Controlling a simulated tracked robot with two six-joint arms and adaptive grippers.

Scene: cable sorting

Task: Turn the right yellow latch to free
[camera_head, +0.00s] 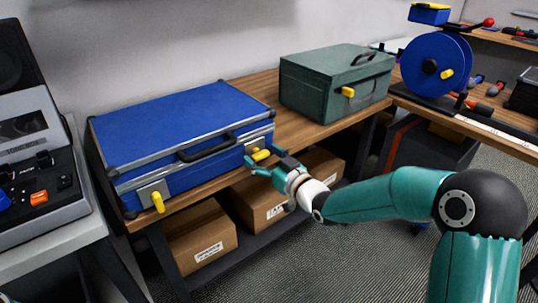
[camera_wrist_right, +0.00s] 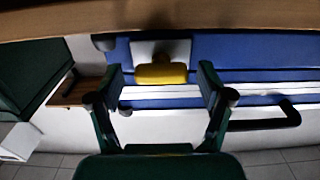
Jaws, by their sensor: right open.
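A closed blue case (camera_head: 170,125) with silver edges and a black handle lies on the wooden bench. Its right yellow latch (camera_head: 261,155) sits on a pale plate on the front face; its left yellow latch (camera_head: 157,201) points downward. My right gripper (camera_head: 265,161) is open at the right latch. In the right wrist view, the yellow latch (camera_wrist_right: 161,74) appears between the two spread fingers (camera_wrist_right: 161,70), apart from both. Whether the fingertips reach past it is hard to tell. My left gripper is out of view.
A green case (camera_head: 325,85) with its own yellow latch stands behind to the right. A blue reel (camera_head: 425,65) is farther right. Cardboard boxes (camera_head: 200,238) sit on the shelf below the bench. The case's black handle (camera_wrist_right: 270,120) shows beside my gripper in the wrist view.

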